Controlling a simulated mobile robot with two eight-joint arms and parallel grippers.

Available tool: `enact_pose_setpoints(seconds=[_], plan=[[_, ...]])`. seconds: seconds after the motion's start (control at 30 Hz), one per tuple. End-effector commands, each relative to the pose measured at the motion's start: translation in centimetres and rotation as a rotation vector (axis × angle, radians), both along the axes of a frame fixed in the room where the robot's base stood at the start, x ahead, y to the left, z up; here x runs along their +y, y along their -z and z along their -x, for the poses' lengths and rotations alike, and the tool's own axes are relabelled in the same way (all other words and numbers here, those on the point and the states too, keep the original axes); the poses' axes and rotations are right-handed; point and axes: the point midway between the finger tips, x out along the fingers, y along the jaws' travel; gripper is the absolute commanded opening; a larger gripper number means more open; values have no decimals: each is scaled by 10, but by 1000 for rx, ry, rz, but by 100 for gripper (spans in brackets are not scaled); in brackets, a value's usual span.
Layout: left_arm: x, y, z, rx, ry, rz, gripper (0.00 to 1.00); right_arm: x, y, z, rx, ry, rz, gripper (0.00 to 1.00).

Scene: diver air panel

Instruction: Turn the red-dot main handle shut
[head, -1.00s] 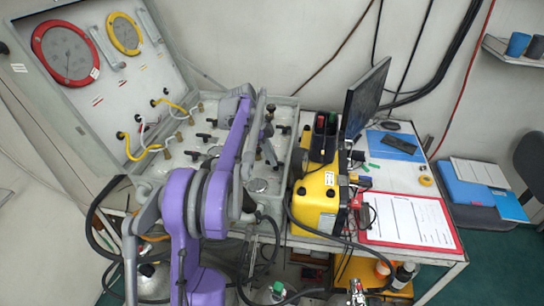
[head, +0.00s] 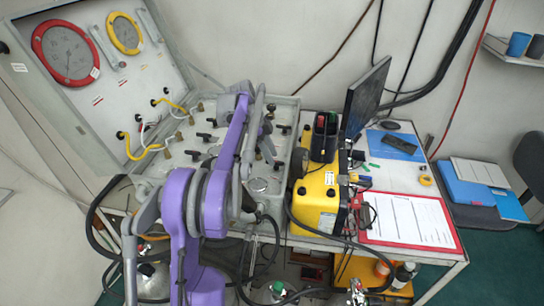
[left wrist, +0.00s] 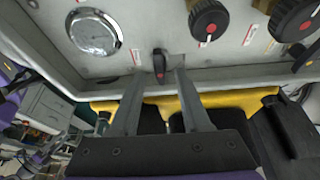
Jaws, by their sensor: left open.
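In the left wrist view a small black lever handle (left wrist: 159,62) with a red dot at its lower end stands on the grey panel (left wrist: 140,30), near the panel's edge. My left gripper (left wrist: 160,74) is open, with one finger on each side of the handle in the picture. Gaps show on both sides, and I cannot tell how deep the fingers reach. In the head view my purple left arm reaches over the panel (head: 180,160) and hides part of it, including this handle. My right gripper is not in view.
Two round black knobs (left wrist: 208,20) (left wrist: 296,14) with red marks and a round gauge (left wrist: 95,32) are near the handle. A yellow case (head: 318,198) stands right of the panel. Yellow and white hoses (head: 150,150) lie at its left. A monitor (head: 366,97) stands behind the case.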

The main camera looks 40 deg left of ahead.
Motion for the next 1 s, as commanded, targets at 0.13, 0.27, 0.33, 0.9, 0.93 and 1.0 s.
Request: enact_pose_setpoints(seconds=[0.13,0.27,0.33,0.9,0.93,1.0], plan=[[10,-27,5,-1,-3,-1,47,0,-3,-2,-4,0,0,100],[19,-53,10,-1,-3,0,47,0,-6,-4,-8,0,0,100],[23,-65,12,-1,-1,1,47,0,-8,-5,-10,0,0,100],[33,-91,18,0,0,0,47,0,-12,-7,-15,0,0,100],[33,-91,18,0,0,0,47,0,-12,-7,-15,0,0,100],[33,-91,18,0,0,0,47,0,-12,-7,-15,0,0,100]])
